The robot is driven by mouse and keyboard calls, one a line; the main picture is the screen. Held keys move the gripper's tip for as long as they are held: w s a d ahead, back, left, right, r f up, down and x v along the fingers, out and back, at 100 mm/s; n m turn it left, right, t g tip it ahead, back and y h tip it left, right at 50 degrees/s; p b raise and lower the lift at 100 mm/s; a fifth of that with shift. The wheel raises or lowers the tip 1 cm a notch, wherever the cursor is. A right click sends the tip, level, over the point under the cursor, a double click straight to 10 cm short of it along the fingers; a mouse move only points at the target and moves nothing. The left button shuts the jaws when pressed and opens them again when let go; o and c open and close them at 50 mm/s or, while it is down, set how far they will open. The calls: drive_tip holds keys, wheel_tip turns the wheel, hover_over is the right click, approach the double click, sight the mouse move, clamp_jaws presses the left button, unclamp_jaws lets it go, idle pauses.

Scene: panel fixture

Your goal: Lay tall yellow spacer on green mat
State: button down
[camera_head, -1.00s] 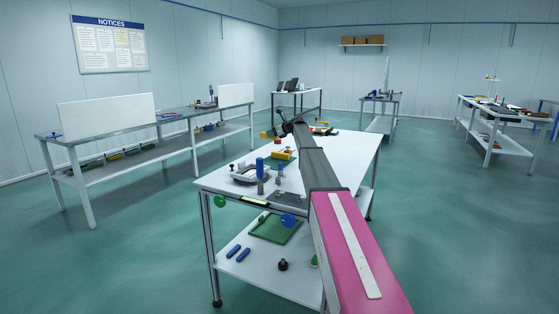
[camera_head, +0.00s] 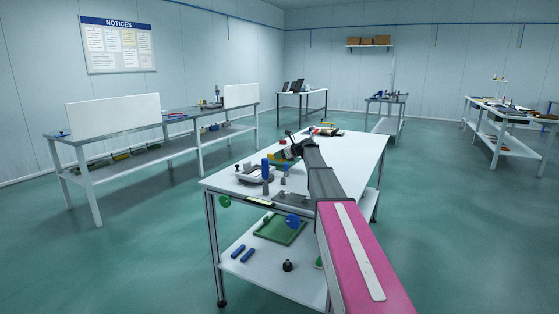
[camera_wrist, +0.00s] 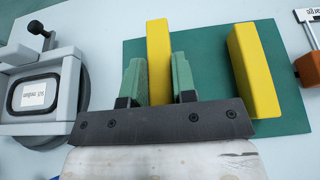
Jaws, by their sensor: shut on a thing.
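In the wrist view my gripper (camera_wrist: 159,85) is shut on a yellow spacer (camera_wrist: 158,42), a long block that sticks out beyond the fingertips. A second yellow block (camera_wrist: 255,70) is on the right part of the mat, apart from my gripper. In the head view my gripper is low over the work table, and yellow (camera_head: 278,157) shows beside it; the mat there is mostly hidden.
A grey fixture with a dark ring and black knob (camera_wrist: 35,28) stands left of the mat. An orange-brown block with a metal piece (camera_wrist: 308,68) is at the right. In the head view a blue cylinder (camera_head: 265,168) stands nearby. The table's far right (camera_head: 355,150) is clear.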

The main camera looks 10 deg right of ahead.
drive_tip(key=shift+f, duration=1.05)
drive_tip(key=shift+f, duration=0.1)
drive_tip(key=c, duration=0.9)
unclamp_jaws()
drive_tip(key=v, duration=1.2)
